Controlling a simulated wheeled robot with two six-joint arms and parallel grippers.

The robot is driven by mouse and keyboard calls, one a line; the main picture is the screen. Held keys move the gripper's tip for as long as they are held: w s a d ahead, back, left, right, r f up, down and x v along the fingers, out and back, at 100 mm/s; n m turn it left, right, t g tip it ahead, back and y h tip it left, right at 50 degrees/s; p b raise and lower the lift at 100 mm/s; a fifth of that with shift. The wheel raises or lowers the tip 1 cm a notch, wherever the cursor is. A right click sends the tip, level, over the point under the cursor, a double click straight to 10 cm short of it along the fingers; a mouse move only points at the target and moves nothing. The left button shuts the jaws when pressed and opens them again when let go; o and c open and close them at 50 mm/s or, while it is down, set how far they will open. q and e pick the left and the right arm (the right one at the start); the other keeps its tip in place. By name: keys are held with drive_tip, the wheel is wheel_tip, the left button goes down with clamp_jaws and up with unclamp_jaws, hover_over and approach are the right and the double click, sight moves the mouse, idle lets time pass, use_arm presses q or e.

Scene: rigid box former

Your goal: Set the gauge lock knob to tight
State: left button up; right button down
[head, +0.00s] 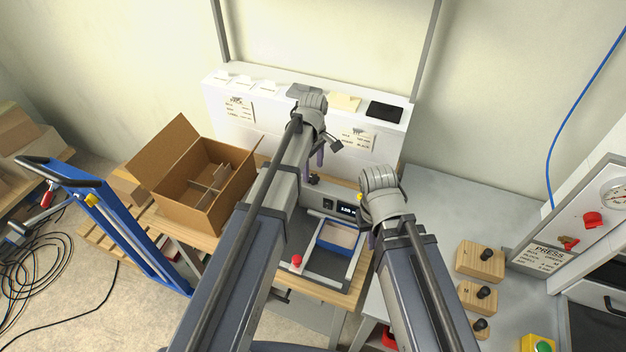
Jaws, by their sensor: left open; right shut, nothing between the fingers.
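A small table holds a dark bed with light rails and a blue-rimmed tray (340,237). A red knob (297,260) stands at the bed's front left; I cannot tell for sure whether it is the gauge lock knob, and its setting is unreadable. A dark knob (314,180) shows near the display box (346,209) at the back. My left gripper (321,158) is open above the back of the table, partly hidden by its wrist. My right gripper (371,238) is shut and empty at the table's right side, mostly hidden by its arm.
An open cardboard box (190,205) stands at left beside a blue cart (120,225). A white counter (225,135) with several sample cards is behind. Wooden blocks with black knobs (480,260) lie on the right bench, near a press panel (575,225).

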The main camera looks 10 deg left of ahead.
sight(313, 177)
use_arm(q)
drive_tip(key=shift+f+b, duration=1.05)
drive_tip(key=shift+f, duration=0.55)
use_arm(e)
wheel_tip(313, 177, down, 3)
drive_tip(key=shift+f, duration=0.1)
use_arm(q)
drive_tip(key=shift+r, duration=0.1)
drive_tip(key=shift+c, duration=0.2)
clamp_jaws()
